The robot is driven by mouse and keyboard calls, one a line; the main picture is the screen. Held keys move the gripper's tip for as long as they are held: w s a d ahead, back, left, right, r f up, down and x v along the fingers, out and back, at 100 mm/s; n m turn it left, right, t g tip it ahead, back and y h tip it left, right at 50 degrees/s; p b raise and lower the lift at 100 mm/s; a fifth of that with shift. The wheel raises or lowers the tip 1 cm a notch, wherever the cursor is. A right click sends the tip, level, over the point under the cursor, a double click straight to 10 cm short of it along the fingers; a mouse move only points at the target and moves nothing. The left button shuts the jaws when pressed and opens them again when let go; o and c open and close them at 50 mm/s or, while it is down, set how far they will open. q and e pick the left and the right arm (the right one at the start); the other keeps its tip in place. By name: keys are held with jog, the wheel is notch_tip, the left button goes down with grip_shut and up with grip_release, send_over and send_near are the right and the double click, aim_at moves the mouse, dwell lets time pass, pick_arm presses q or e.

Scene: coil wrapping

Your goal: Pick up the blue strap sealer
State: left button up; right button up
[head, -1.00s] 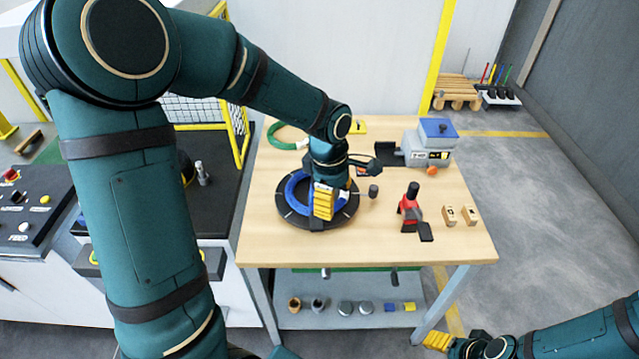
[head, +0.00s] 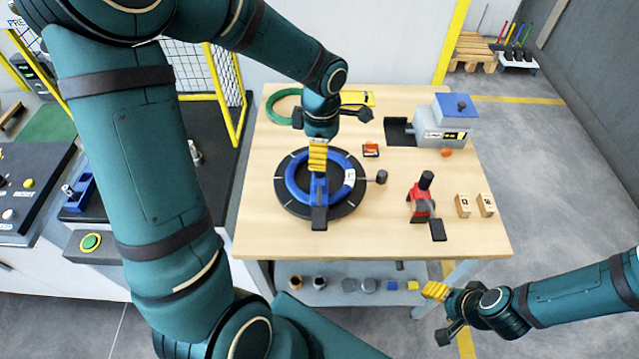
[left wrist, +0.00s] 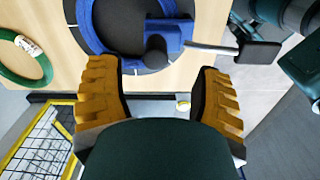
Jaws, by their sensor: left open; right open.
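The blue strap sealer (head: 318,187), with a black paddle handle, is at the front of the black turntable (head: 289,206), overlapping the blue coil (head: 293,178). In the left wrist view, the sealer's blue body (left wrist: 167,33) and black knob show past the fingertips, with the paddle to the right. My left gripper (head: 317,165) is just behind and above the sealer, its yellow fingers open and empty; they show apart in the left wrist view (left wrist: 153,73). Contact is unclear from the head view. My right gripper (head: 437,312) is open and empty off the table's front right corner.
A grey-blue machine (head: 447,120) is at the back right, a green coil (head: 270,106) at the back left. An orange item (head: 371,149) lies behind the turntable crank (head: 380,177).

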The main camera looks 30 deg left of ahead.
aim_at(318, 178)
pick_arm(q)
jog(key=shift+w+a+f, duration=0.1)
jog(key=shift+f, duration=1.6)
jog(key=shift+w+a+f, duration=0.1)
jog(key=shift+f, duration=1.6)
jog(key=shift+o, duration=0.2)
grip_shut()
